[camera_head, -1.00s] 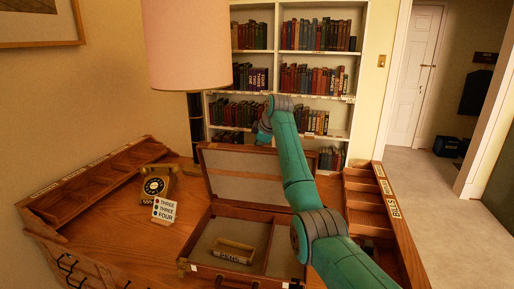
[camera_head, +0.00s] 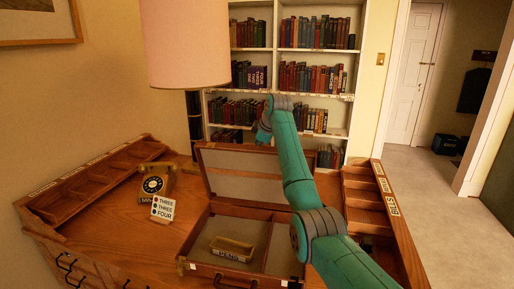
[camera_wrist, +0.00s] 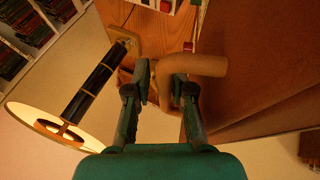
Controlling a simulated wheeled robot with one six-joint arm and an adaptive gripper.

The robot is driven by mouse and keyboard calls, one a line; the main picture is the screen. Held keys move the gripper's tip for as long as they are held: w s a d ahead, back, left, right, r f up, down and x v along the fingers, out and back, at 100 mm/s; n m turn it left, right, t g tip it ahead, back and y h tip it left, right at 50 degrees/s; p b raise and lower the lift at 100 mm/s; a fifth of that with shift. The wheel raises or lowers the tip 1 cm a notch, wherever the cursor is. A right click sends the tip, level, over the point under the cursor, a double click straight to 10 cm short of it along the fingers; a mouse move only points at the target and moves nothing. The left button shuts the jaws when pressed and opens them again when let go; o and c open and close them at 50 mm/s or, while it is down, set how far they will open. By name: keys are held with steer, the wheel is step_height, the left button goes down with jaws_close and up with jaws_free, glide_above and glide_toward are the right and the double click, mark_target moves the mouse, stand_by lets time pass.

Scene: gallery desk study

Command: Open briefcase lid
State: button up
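The brown briefcase (camera_head: 187,245) lies on the desk with its lid (camera_head: 245,177) raised and standing roughly upright at the back. The briefcase interior is exposed.
A pen tray (camera_head: 232,248) sits inside the briefcase. A telephone (camera_head: 155,184) and a small sign (camera_head: 163,209) stand to the left. A lamp (camera_head: 186,45) stands behind, also close in the wrist view (camera_wrist: 92,80). Wooden organisers flank the desk; a bookshelf (camera_head: 272,65) is behind.

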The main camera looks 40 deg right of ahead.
steer(key=v, duration=1)
steer(key=shift+s+r, duration=0.15)
steer(key=shift+r, duration=0.15)
steer(key=shift+s+r, duration=0.4)
steer(key=shift+r, duration=0.15)
